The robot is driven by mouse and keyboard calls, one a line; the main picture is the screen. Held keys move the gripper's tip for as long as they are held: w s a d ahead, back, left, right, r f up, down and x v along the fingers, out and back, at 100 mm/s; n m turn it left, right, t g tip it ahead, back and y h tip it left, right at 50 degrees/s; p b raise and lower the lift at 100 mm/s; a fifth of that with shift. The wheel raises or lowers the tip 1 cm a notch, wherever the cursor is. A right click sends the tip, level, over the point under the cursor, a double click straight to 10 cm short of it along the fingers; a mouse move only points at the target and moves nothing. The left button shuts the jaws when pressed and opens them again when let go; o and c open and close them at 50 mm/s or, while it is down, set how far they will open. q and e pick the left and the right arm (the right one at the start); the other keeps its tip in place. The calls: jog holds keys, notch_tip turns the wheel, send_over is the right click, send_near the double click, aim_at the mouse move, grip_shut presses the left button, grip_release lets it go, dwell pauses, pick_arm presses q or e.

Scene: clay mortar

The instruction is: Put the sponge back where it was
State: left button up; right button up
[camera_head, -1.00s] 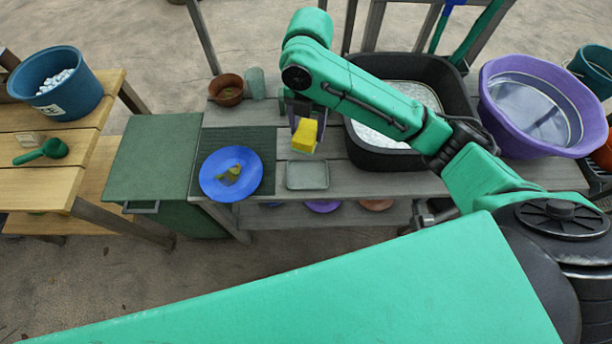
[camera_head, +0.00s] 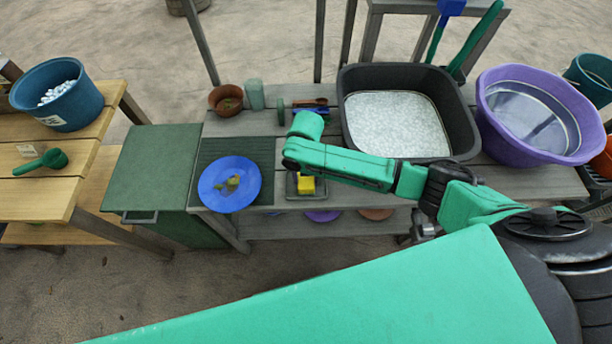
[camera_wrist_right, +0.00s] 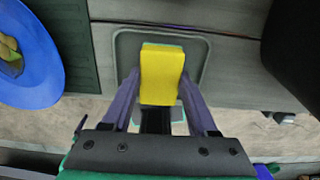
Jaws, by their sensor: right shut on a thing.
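The yellow sponge (camera_head: 306,186) is at the small grey tray (camera_head: 291,188), within its outline in the head view. My right gripper (camera_wrist_right: 161,82) is shut on the sponge (camera_wrist_right: 161,72), with one purple finger at each side. In the right wrist view the tray's rim (camera_wrist_right: 122,48) shows around the sponge's far end. I cannot tell whether the sponge touches the tray floor. My right forearm hides most of the gripper in the head view. My left gripper is not in view.
A blue plate (camera_head: 217,198) with bits on it lies left of the tray. A black basin (camera_head: 462,130) and a purple tub (camera_head: 500,127) stand to the right. A terracotta pot (camera_head: 222,107) and a green cup (camera_head: 254,95) stand at the back.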

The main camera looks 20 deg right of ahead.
aim_at(306, 178)
jog(key=shift+f, duration=0.25)
jog(key=o, duration=1.2)
notch_tip(306, 178, up, 12)
